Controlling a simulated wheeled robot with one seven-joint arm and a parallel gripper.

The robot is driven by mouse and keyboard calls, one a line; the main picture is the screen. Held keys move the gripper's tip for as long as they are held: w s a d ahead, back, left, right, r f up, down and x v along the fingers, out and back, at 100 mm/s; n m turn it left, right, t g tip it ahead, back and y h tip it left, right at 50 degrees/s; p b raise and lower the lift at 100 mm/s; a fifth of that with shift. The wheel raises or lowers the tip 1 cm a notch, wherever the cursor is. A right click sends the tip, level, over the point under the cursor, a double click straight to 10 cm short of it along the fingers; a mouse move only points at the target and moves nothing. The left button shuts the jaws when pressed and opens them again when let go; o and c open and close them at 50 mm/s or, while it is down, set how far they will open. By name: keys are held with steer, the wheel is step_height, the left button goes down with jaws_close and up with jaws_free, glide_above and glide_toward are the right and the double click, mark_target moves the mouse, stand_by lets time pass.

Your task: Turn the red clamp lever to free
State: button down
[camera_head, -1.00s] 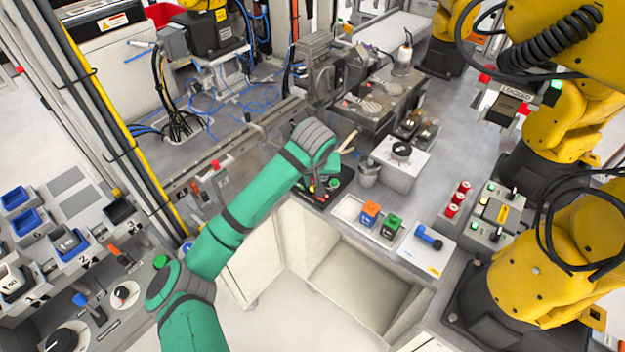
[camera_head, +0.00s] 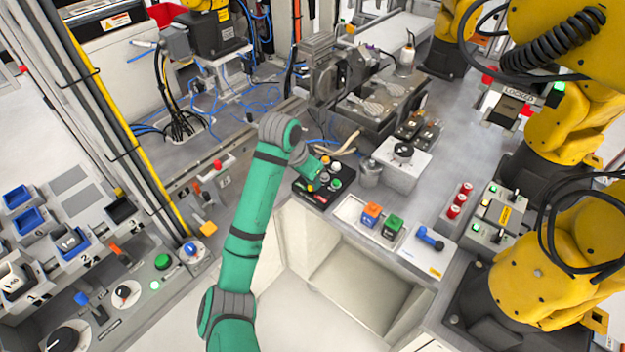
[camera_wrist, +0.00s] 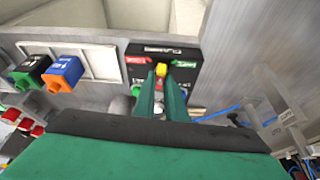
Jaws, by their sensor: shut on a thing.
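A black panel (camera_head: 318,196) with small coloured buttons lies on the bench edge. In the wrist view the panel (camera_wrist: 192,48) carries upside-down lettering, a red strip (camera_wrist: 136,60) to the left and a green strip (camera_wrist: 190,60) to the right. My gripper (camera_wrist: 161,80) is over the panel, its two green fingers shut on a small yellow piece (camera_wrist: 161,69) between the strips. My fingers hide what lies beneath it, and I cannot tell whether it belongs to the red clamp lever. In the head view my wrist covers the panel's upper left corner.
A white tray (camera_head: 348,209) with a blue-orange block (camera_head: 371,214) and a green block (camera_head: 392,227) is right of the panel. A metal cup (camera_head: 370,174) stands close by. A red-topped lever (camera_head: 217,165) stands at left. Yellow arms fill the right side.

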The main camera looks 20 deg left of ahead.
steer(key=m, duration=0.1)
steer(key=m+h, duration=0.1)
steer(key=m, duration=0.1)
steer(key=m+g, duration=0.1)
steer(key=m, duration=0.1)
steer(key=shift+w+a+r+h, duration=0.15)
steer(key=shift+w+h, duration=0.1)
steer(key=shift+h, duration=0.15)
steer(key=shift+m+g, duration=0.4)
steer(key=shift+m, duration=1.1)
steer(key=shift+h, duration=0.3)
steer(key=c, duration=1.8)
jaws_free()
steer(key=v, duration=1)
steer(key=shift+r, duration=0.3)
steer(key=shift+w+a, duration=0.1)
steer(key=shift+a, duration=0.1)
